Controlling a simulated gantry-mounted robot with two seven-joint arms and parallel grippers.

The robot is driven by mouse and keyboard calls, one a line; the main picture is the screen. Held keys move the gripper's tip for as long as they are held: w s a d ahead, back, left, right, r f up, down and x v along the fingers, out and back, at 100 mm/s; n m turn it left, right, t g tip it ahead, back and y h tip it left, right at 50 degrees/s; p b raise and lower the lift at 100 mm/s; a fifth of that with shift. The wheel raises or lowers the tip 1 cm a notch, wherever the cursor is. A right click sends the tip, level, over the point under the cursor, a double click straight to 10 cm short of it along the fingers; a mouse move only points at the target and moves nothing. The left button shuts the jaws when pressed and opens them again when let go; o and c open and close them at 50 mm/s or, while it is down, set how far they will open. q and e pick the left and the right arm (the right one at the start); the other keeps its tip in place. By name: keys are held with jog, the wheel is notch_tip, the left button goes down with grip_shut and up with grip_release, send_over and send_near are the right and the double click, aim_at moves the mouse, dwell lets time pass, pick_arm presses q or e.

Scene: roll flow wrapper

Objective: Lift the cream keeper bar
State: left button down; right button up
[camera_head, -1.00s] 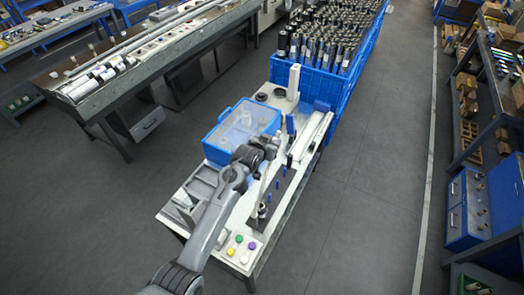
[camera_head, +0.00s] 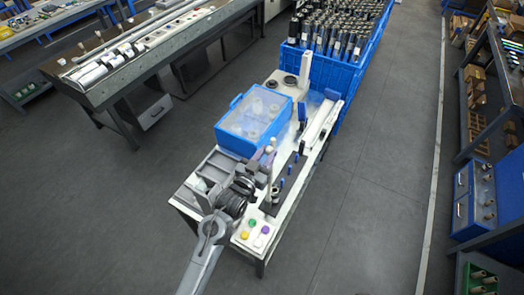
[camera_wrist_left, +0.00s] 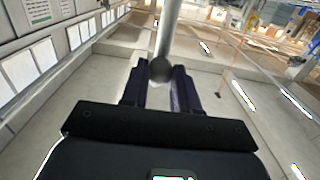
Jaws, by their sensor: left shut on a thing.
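My left gripper (camera_head: 266,156) is over the near half of the white bench machine, to the right of the grey tray. In the left wrist view its two dark fingers (camera_wrist_left: 160,80) are closed around a dark round knob (camera_wrist_left: 160,69). A pale bar (camera_wrist_left: 168,28), which looks like the cream keeper bar, runs upward from the knob. In the head view a slim cream bar (camera_head: 275,168) shows beside the fingers, partly hidden by them. Whether its lower end is joined to the machine is hard to tell. My right gripper is not in view.
A blue box with a clear lid (camera_head: 255,118) stands just behind the gripper. Blue-topped posts and a dark strip lie to its right. Coloured buttons (camera_head: 252,222) sit at the near end. A blue crate (camera_head: 318,72) of dark tools stands at the back. Open floor lies right of the bench.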

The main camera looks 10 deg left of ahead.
pick_arm(q)
jog(key=shift+f, duration=0.25)
jog(key=c, duration=1)
grip_release()
jog(key=shift+o, duration=0.8)
jog(key=shift+r, duration=0.15)
jog(key=shift+s, duration=0.15)
jog(key=b+v, duration=0.2)
jog(key=v, duration=0.8)
jog(key=shift+s+a, duration=0.2)
jog(key=shift+s, duration=0.1)
